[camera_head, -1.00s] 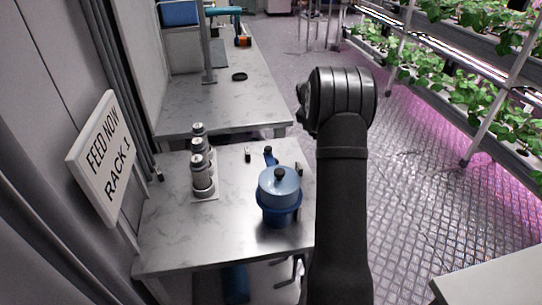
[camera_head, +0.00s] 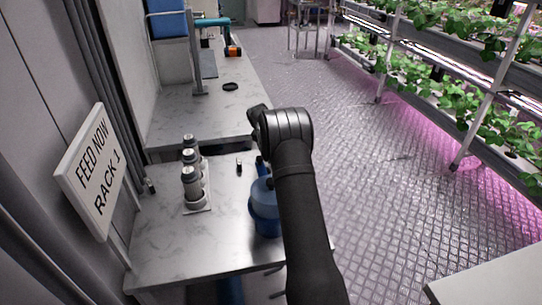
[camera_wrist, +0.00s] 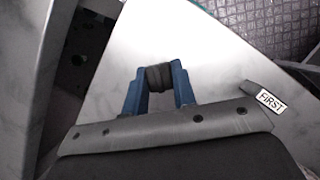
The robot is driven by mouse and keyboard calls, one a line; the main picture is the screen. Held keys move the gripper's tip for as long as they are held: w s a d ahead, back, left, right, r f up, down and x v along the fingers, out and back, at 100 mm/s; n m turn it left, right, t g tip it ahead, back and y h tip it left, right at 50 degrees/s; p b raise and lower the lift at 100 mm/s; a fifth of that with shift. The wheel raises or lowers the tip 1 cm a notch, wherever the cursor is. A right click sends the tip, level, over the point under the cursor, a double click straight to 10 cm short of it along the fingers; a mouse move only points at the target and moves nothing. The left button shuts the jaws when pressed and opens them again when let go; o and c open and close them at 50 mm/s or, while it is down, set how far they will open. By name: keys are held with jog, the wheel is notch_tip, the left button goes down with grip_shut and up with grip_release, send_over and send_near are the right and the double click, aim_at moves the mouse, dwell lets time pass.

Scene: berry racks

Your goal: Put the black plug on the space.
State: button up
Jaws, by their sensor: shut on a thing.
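In the wrist view my gripper (camera_wrist: 160,76) has two blue fingers, shut on the black plug (camera_wrist: 159,78), a dark ribbed cylinder. Under it a pale metal surface (camera_wrist: 205,65) shows; contact cannot be told. No spot marked as the space can be made out.
A blue pot (camera_head: 262,200) is partly behind my arm. Several grey bottles (camera_head: 193,190) stand left, near a small dark upright item (camera_head: 239,165). A black ring (camera_head: 230,87) lies on the far table.

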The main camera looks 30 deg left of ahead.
jog(key=shift+f, duration=1.55)
jog(key=o, duration=1)
jog(key=shift+f, duration=0.15)
jog(key=shift+c, duration=0.2)
jog(key=v, duration=1.2)
